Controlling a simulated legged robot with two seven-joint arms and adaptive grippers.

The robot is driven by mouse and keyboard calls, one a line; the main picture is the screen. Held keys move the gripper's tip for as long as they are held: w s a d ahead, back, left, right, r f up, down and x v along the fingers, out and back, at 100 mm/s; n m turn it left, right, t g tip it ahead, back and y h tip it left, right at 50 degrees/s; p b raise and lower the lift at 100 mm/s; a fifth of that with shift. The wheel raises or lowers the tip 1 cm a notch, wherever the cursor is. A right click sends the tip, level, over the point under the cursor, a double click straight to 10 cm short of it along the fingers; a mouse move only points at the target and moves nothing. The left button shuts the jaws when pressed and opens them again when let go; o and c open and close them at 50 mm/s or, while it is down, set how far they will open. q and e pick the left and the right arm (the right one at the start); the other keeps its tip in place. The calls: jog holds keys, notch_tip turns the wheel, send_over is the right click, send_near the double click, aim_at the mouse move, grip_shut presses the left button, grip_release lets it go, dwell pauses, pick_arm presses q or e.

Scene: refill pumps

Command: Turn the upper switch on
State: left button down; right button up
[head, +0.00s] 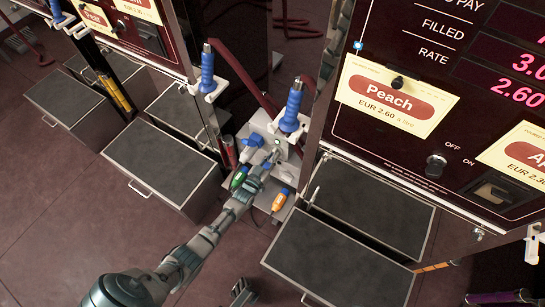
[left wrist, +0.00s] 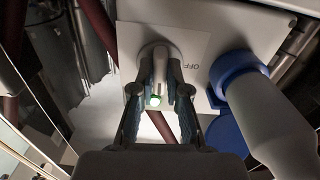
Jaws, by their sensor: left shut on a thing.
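The switch (left wrist: 160,62) is a pale lever on a light plate (left wrist: 193,28) marked OFF, in the left wrist view. My left gripper (left wrist: 160,92) is shut on the switch, one finger on each side of it. A small green light or mark shows between the fingers. In the head view my left gripper (head: 268,163) reaches to the grey box between the two pumps, and its own arm partly hides the switch there.
A blue-handled nozzle (head: 292,106) stands upright by the grey box, close to my gripper. Small green and orange handles (head: 280,199) lie near it. The Peach pump (head: 390,112) rises on the right, with a dark step-like box (head: 335,262) below. Dark red hoses run behind.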

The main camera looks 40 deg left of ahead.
pick_arm(q)
jog(key=shift+a+r, duration=0.1)
jog(key=shift+a, duration=0.1)
dwell(0.3)
jog(key=c, duration=1.3)
grip_release()
jog(key=shift+o, duration=0.7)
jog(key=shift+s, duration=0.1)
jog(key=s, duration=1.2)
jog(key=shift+d, duration=0.35)
